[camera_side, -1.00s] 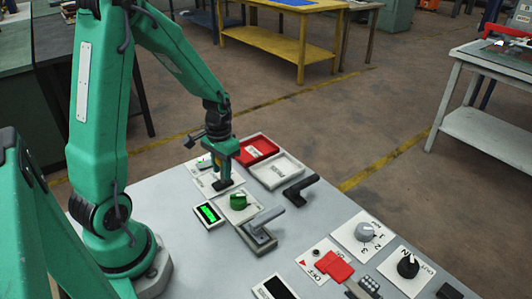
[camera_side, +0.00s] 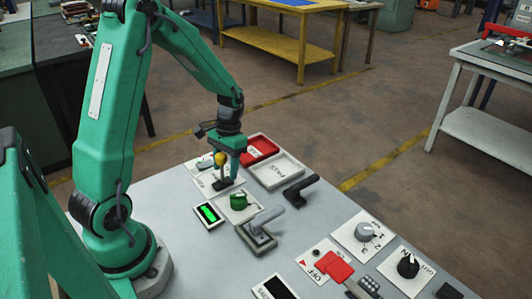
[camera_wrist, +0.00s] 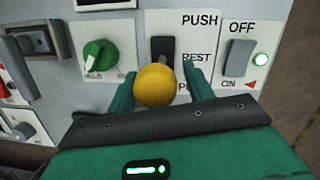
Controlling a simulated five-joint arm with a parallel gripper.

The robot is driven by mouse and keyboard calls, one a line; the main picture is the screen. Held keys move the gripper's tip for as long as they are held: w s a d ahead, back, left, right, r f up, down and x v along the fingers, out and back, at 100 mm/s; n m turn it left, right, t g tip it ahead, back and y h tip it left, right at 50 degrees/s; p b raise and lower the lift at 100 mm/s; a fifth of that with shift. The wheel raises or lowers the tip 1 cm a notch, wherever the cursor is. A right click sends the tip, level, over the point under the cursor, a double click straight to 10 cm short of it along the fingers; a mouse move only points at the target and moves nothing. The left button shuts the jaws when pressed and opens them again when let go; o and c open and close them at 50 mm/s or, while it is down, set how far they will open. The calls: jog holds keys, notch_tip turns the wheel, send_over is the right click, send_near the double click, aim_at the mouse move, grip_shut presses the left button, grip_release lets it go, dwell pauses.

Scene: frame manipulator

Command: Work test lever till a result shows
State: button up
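The test lever has a yellow ball knob (camera_wrist: 157,86) and stands on a plate (camera_wrist: 205,22) marked PUSH and REST, with a third label partly covered. The knob also shows in the side view (camera_side: 219,159), at the left of my gripper (camera_side: 230,168). In the wrist view, my gripper (camera_wrist: 160,85) has one finger on each side of the knob, spread about a knob's width apart. I cannot tell whether they touch it. A small display (camera_side: 208,213) glows green; its reading is too small to make out.
A green dial (camera_wrist: 98,55) sits beside the lever. A switch (camera_wrist: 238,57) marked OFF and ON has a lit green lamp. Red (camera_side: 258,148) and white (camera_side: 277,170) trays lie behind. A grey lever handle (camera_side: 265,220) and black handle (camera_side: 300,188) stand nearby.

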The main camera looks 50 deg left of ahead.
jog(key=shift+r, duration=0.1)
jog(key=v, duration=0.7)
jog(key=shift+r, duration=0.4)
dwell(0.3)
